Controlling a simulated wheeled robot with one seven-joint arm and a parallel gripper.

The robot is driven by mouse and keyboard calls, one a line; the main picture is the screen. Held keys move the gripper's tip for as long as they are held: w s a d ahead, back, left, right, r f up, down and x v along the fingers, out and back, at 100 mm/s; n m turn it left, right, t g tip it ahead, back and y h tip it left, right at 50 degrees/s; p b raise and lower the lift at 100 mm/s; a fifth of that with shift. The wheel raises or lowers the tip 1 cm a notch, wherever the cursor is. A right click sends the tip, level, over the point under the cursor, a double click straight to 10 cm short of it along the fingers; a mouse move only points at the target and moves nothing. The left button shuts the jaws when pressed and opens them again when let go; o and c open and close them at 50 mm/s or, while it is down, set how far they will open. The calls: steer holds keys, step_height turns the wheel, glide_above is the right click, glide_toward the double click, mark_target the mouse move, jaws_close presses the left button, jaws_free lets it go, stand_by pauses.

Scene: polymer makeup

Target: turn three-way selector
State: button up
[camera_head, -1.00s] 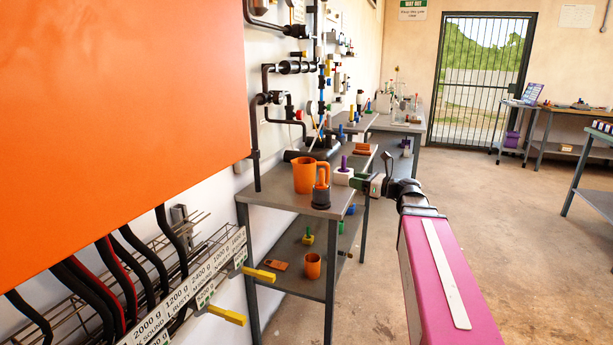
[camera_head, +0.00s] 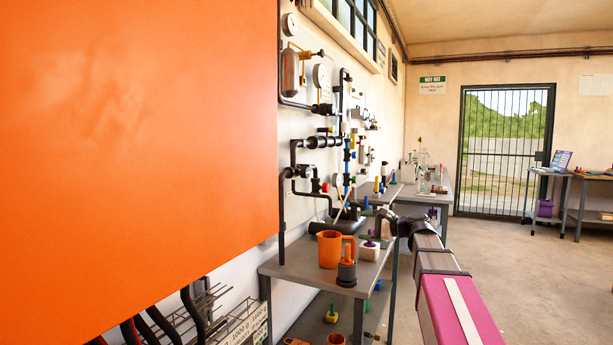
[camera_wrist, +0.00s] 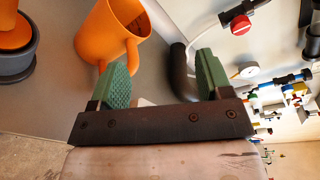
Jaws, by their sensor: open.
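I cannot tell which fitting is the three-way selector. Dark pipework (camera_head: 323,142) with valves and coloured handles runs up the wall in the head view. My gripper (camera_wrist: 165,78) has its two green fingers wide apart, with nothing held between them. In the wrist view a dark bent pipe (camera_wrist: 181,75) shows beyond the gap, close to the right finger. A red round knob (camera_wrist: 240,25) and a small white gauge (camera_wrist: 247,70) lie beyond that finger. In the head view the gripper (camera_head: 384,218) is small, above the bench and near the pipework's lower end.
A large orange panel (camera_head: 140,130) blocks the left. The floor (camera_head: 520,275) at right is open.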

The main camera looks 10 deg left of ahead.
steer(key=w+a+r+n+g+h, duration=0.1)
steer(key=a+r+n, duration=0.2)
steer(key=r+n, duration=0.35)
steer(key=w+a+r+n+g, duration=0.1)
steer(key=a+r+n, duration=0.35)
steer(key=n, duration=0.25)
steer(key=n+h, duration=0.1)
steer(key=n, duration=1)
glide_toward(308, 170)
steer(key=shift+h, duration=0.3)
steer(key=x, duration=1.1)
steer(key=shift+a+r, duration=0.15)
steer(key=shift+a, duration=0.05)
steer(key=c, duration=0.9)
